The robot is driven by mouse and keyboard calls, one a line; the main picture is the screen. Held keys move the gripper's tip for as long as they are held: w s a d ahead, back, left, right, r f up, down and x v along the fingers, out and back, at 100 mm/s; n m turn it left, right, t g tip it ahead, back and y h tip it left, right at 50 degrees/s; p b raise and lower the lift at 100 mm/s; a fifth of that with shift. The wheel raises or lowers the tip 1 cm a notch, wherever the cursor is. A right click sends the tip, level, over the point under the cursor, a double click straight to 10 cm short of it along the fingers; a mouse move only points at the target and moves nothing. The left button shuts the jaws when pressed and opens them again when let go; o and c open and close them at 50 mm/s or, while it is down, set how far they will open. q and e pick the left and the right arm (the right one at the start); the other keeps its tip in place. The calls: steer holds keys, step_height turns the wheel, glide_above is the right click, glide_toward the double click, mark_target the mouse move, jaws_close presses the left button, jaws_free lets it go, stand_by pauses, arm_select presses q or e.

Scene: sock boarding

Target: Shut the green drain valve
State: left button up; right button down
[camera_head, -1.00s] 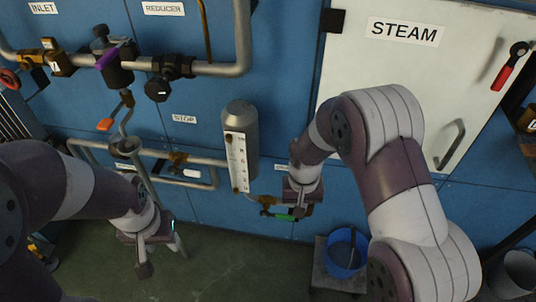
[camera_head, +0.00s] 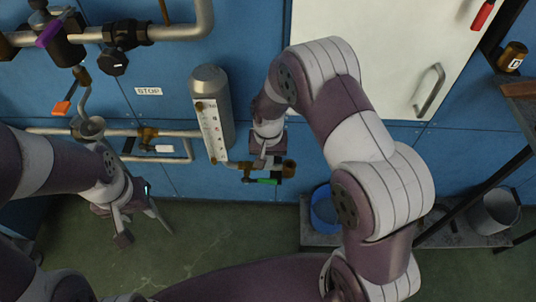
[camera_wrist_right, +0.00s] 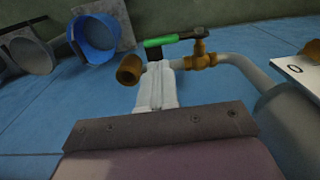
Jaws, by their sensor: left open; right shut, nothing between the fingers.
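The drain valve (camera_head: 247,171) is a small brass valve with a green-sleeved lever (camera_head: 268,181), low under the gauge cylinder. The lever lies roughly along the short pipe, pointing toward its brass outlet (camera_head: 288,168). In the right wrist view the green sleeve (camera_wrist_right: 165,41) lies just beyond my right fingertips, left of the brass valve body (camera_wrist_right: 200,55). My right gripper (camera_head: 262,161) is shut and empty at the valve; its white fingers (camera_wrist_right: 156,68) partly cover the pipe. I cannot tell whether they touch the lever. My left gripper (camera_head: 140,226) is open and empty at lower left.
The grey gauge cylinder (camera_head: 213,85) stands above the valve, close to my right arm. A blue bucket (camera_head: 325,208) sits on a low platform to the right, with a grey bucket (camera_head: 494,212) farther right. Pipes and a STOP label (camera_head: 148,91) are at left.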

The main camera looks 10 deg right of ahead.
mark_target(272, 179)
step_height(272, 179, down, 8)
steer(key=shift+r+b, duration=0.1)
steer(key=shift+b, duration=0.9)
steer(key=shift+d, duration=0.1)
steer(key=shift+s+d+f+p, duration=0.1)
steer(key=shift+d+f+p, duration=0.15)
steer(key=shift+f, duration=0.2)
steer(key=shift+s+d+f+p, duration=0.1)
steer(key=shift+f+p, duration=0.1)
steer(key=shift+f, duration=0.25)
steer(key=shift+d+f, duration=0.15)
steer(key=shift+f, duration=1.5)
